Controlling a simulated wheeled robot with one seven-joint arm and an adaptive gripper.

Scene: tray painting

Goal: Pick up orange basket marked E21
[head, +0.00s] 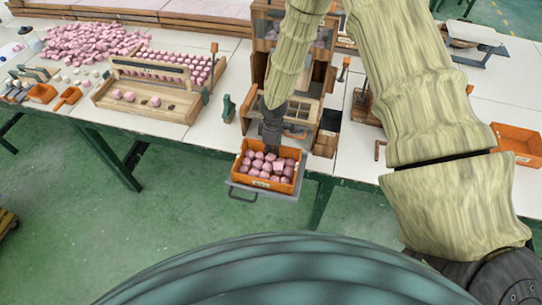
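An orange basket (242,174) full of pink rounded pieces sits on a grey tray with a handle (240,193), which juts out past the table's front edge. A small pale label shows on its front wall, too small to read. My gripper (271,146) is dark and points down at the back rim of this basket. Its fingertips are small and partly lost against the basket, so I cannot tell whether they touch the rim or are closed. Another orange basket (520,158) stands at the far right, with a label too small to read.
A wooden rack (148,112) with pink pieces stands on the white table to the left, near a large pink heap (92,42). A wooden cabinet (258,62) rises behind my gripper. Small orange trays (42,93) lie at the far left. Green floor is open in front.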

